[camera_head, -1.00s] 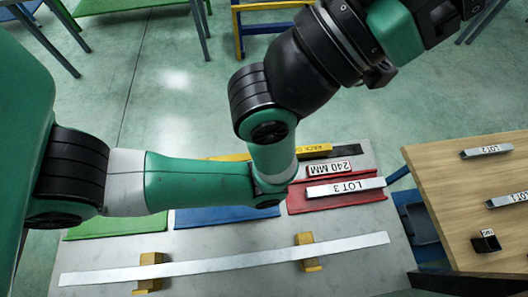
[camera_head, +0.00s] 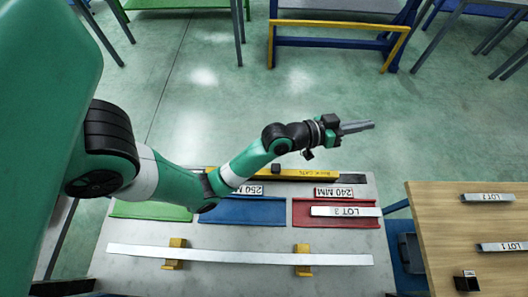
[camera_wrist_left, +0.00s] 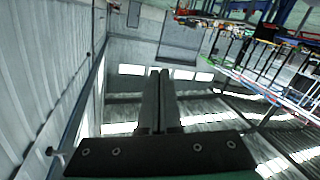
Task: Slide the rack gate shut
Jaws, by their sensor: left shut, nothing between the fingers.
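The rack gate (camera_head: 300,173) is a long yellow bar with an upside-down label, lying along the far edge of the grey table. A small dark knob (camera_head: 277,168) stands up from it, and a dark strip (camera_head: 353,179) shows at its right end. My left gripper (camera_head: 372,125) is shut and empty. It points right, above and beyond the gate, apart from it. In the left wrist view its closed fingers (camera_wrist_left: 158,75) point at the hall's far wall and roof. My left forearm hides part of the gate's left end. My right gripper is out of view.
Green (camera_head: 150,211), blue (camera_head: 243,211) and red (camera_head: 335,222) trays sit before the gate; a LOT 3 bar (camera_head: 346,211) lies in the red one. A long pale strip (camera_head: 240,257) rests on yellow blocks nearer me. A wooden table (camera_head: 440,235) stands right.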

